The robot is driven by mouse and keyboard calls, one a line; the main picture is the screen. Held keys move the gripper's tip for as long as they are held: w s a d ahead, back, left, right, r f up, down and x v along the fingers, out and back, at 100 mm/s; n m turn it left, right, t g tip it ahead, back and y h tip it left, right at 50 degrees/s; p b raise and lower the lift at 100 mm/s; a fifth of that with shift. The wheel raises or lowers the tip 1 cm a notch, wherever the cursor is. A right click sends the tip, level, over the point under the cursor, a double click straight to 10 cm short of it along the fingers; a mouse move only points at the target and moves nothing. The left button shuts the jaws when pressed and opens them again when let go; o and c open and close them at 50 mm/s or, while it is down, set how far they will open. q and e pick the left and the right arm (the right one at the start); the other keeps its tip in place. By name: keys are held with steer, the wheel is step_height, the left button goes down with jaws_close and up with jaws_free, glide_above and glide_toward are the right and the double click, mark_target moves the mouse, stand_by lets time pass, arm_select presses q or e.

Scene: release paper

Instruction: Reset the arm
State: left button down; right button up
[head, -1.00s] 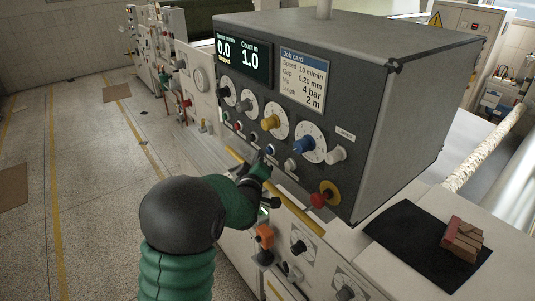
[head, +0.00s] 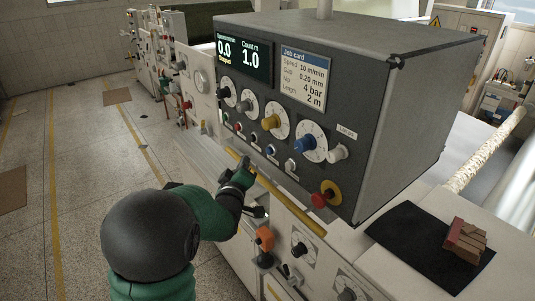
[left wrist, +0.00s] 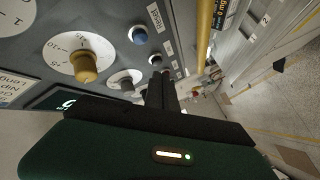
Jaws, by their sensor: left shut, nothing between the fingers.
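My left arm comes in from the bottom left in the head view, with a black rounded joint and green links. My left gripper (head: 238,178) is shut and empty, just in front of the lower edge of the dark control box (head: 400,120), by the yellow rail (head: 290,208). In the left wrist view the shut black fingers (left wrist: 160,88) point toward the panel of knobs and buttons, with a blue button (left wrist: 138,35) beyond them. Whether the fingers touch anything cannot be told. My right gripper is in neither view.
The box carries a screen (head: 243,60), several dials and a red emergency knob (head: 319,200). Below are an orange-topped lever (head: 264,238) and lower dials. A black mat (head: 385,232) holds reddish-brown blocks (head: 465,240) at right. Open floor (head: 90,170) lies to the left.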

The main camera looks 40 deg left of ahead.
arm_select(q)
steer(key=shift+w, duration=0.15)
stand_by(0.4)
steer(key=s+d+f+m+g+h+b, duration=0.3)
steer(key=d+f+m+b, duration=0.15)
steer(key=d+f, duration=0.6)
steer(key=s+d+f+m+g+h+b, duration=0.25)
steer(key=d+f+m+b, duration=0.35)
steer(key=f, duration=0.7)
steer(key=s+d+f+m+g+h+b, duration=0.1)
steer(key=s+d+f+m+g, duration=0.1)
steer(key=s+d+f, duration=0.3)
steer(key=s+d+f+m+g+h+b, duration=0.2)
steer(key=s+d+f+m+g, duration=0.1)
steer(key=s, duration=0.6)
steer(key=d+f+g, duration=0.1)
steer(key=d+f, duration=0.1)
steer(key=d, duration=0.1)
steer(key=shift+s+d+f+g, duration=0.3)
steer(key=shift+d+f+g, duration=0.05)
steer(key=shift+f, duration=0.05)
steer(key=shift+a, duration=0.1)
